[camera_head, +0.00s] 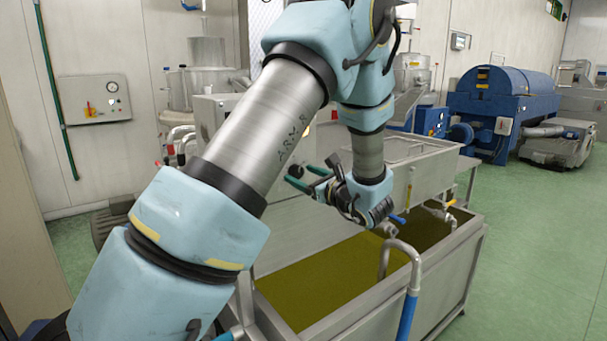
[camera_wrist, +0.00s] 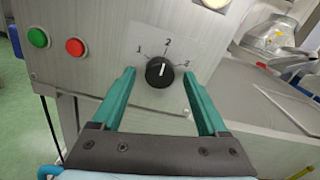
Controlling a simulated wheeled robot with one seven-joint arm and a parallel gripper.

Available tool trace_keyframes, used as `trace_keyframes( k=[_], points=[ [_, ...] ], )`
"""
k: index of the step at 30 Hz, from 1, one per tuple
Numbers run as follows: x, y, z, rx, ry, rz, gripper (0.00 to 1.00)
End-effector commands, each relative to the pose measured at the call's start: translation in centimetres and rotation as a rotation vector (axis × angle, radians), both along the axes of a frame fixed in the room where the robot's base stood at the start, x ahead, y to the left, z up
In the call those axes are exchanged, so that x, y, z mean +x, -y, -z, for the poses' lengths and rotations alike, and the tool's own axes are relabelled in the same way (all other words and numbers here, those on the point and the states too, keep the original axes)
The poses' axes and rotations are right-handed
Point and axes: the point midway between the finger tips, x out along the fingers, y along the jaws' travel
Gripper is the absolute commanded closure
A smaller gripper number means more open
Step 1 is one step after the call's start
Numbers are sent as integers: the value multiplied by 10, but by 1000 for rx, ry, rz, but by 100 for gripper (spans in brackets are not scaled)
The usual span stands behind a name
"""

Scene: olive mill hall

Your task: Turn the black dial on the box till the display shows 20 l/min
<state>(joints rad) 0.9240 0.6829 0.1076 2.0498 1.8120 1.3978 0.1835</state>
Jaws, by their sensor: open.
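The black dial (camera_wrist: 160,71) sits on the grey metal face of the box (camera_wrist: 110,30) in the wrist view. Its white line points up, roughly toward the "2" among printed marks 1, 2 and 3. My gripper (camera_wrist: 158,76) is open, its two green fingers on either side of the dial, with visible space beside it; I cannot tell whether the tips reach its depth. In the head view my gripper (camera_head: 301,176) is beside the dial (camera_head: 296,171), partly behind my arm. No readable display shows; a round pale part (camera_wrist: 215,3) is cut off at the top edge.
A green button (camera_wrist: 38,37) and a red button (camera_wrist: 75,47) are left of the dial. An open tank (camera_head: 335,280) of yellow-green liquid lies below my gripper, with a bent pipe (camera_head: 408,255) at its near side. Blue machinery (camera_head: 505,95) stands farther right; green floor there is clear.

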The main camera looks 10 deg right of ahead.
Motion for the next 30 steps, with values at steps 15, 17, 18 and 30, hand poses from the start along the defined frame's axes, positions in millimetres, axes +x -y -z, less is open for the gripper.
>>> trace_keyframes(
  k=[15, 17, 18, 30],
  points=[
    [0, 0, 0, 0, 0, 0, 63],
    [0, 0, 0, 0, 0, 0, 70],
    [0, 0, 0, 0, 0, -1, 74],
    [0, 0, 0, -1, 0, -1, 100]
  ],
)
